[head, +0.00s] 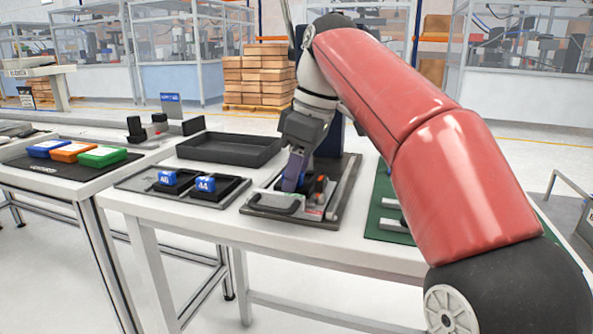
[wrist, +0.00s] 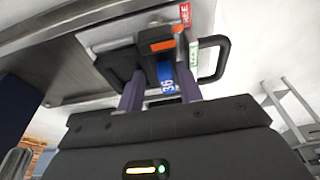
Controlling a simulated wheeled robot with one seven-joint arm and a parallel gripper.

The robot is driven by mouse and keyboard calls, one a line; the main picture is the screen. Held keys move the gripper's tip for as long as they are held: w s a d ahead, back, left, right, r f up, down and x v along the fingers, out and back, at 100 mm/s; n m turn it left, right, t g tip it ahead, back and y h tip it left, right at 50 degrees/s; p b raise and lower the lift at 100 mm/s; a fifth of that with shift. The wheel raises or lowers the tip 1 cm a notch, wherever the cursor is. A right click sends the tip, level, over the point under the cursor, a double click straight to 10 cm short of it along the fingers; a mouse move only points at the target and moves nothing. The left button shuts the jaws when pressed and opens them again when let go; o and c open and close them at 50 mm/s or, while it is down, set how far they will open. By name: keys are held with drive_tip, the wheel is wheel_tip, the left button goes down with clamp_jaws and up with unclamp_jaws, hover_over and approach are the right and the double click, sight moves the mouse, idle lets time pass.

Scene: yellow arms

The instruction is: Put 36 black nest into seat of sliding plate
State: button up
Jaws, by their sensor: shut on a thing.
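My gripper (head: 291,184) reaches down over the fixture on the table, where the sliding plate (head: 284,203) sits on a dark base. In the wrist view my gripper (wrist: 158,85) has its two purple fingers closed on the black nest, whose blue part marked 36 (wrist: 167,78) shows between them. The nest is at the plate, close to black and orange parts (wrist: 158,42). The fingers hide much of the nest and the seat, so I cannot tell whether it is fully down.
A dark board (head: 135,182) left of the fixture holds blue pieces marked 46 (head: 167,178) and 44 (head: 205,184) in black nests. An empty black tray (head: 230,150) stands behind it. A green board (head: 383,222) lies to the right. Blue, orange and green boxes stand on the left table.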

drive_tip(key=shift+f+b, duration=0.4)
drive_tip(key=shift+f, duration=0.3)
idle(0.4)
drive_tip(key=o, duration=1.3)
drive_tip(key=shift+f, duration=0.1)
